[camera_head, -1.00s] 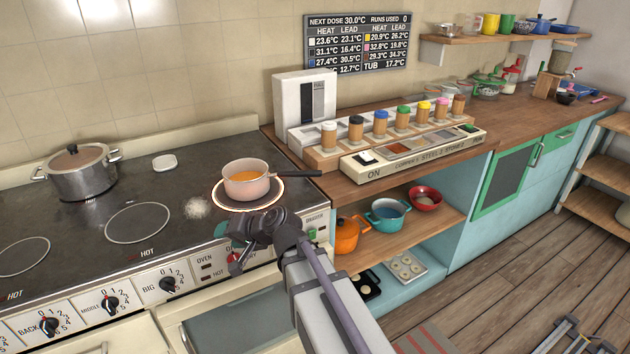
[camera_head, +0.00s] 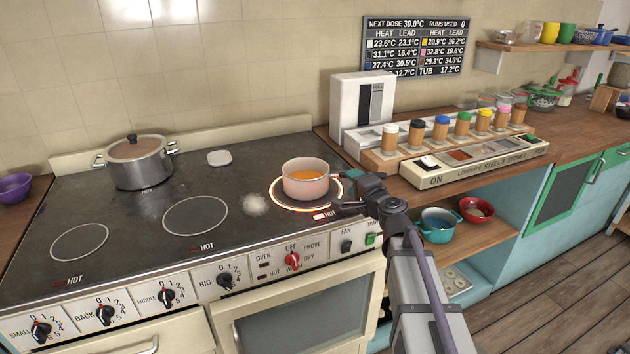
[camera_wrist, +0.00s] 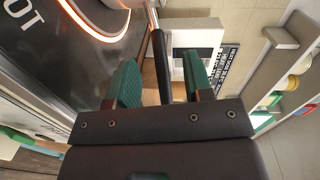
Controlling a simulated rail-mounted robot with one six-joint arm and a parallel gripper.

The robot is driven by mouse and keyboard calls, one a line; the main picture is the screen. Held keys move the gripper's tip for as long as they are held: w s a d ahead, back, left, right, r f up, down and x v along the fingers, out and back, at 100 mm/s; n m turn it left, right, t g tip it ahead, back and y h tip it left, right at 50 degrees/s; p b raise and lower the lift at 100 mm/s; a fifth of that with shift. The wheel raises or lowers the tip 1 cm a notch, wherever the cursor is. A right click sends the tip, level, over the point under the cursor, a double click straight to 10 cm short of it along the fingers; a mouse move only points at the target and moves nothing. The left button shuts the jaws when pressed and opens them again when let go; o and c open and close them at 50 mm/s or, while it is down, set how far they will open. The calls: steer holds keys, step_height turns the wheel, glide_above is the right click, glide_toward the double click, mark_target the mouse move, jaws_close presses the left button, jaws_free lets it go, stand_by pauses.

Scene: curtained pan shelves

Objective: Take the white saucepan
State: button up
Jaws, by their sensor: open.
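A pale, pinkish-white saucepan (camera_head: 306,184) with orange liquid inside stands upright on a glowing red hob ring at the right end of the stove. Its dark handle points right, towards my gripper (camera_head: 358,192), and is mostly hidden by it in the head view. In the wrist view the handle (camera_wrist: 158,50) runs between the two green fingers of my gripper (camera_wrist: 160,72), with gaps at both sides. My gripper is open and holds nothing. The pan's body is almost wholly out of the wrist view.
A steel lidded pot (camera_head: 139,163) stands at the back left of the stove. A rack of coloured-lid jars (camera_head: 440,140) and a white box (camera_head: 362,105) stand on the counter behind my gripper. A teal pot (camera_head: 437,226) and red bowl (camera_head: 477,210) sit on the shelf below.

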steer(key=x, duration=0.5)
steer(key=shift+d, duration=0.1)
steer(key=shift+s, duration=0.1)
steer(key=shift+c, duration=0.4)
jaws_close()
